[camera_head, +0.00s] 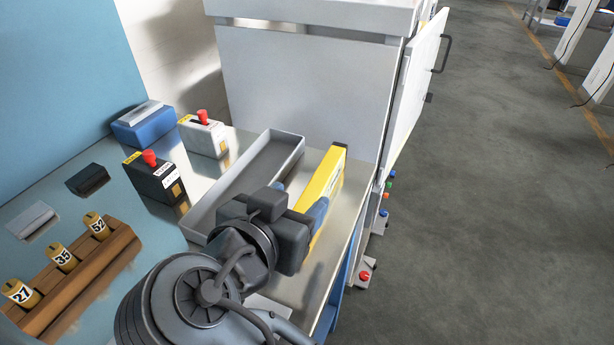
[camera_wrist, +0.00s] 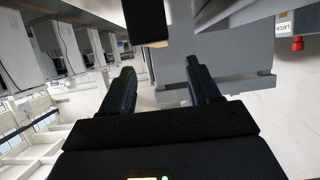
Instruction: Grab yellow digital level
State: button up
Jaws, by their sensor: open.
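The yellow digital level (camera_head: 328,178) is a long bar standing on the metal worktop, right of a grey tray. Its near part is hidden behind my gripper (camera_head: 299,199). My gripper is open, with its fingers near the level's near part; I cannot tell whether they touch it. In the wrist view the two dark fingers of my gripper (camera_wrist: 161,80) are spread, with no object visible between them. A dark block (camera_wrist: 146,22) shows beyond them at the top; I cannot tell whether it is part of the level.
The long grey tray (camera_head: 218,190) lies left of the level. Two boxes with red buttons, one black (camera_head: 150,176) and one white (camera_head: 204,136), stand farther left. A wooden rack (camera_head: 95,262) holds numbered cylinders. A large grey cabinet (camera_head: 300,85) stands behind. The worktop ends at the right.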

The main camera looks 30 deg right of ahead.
aim_at(319, 182)
jog(key=shift+p+x, duration=0.55)
jog(key=shift+x, duration=3.4)
grip_shut()
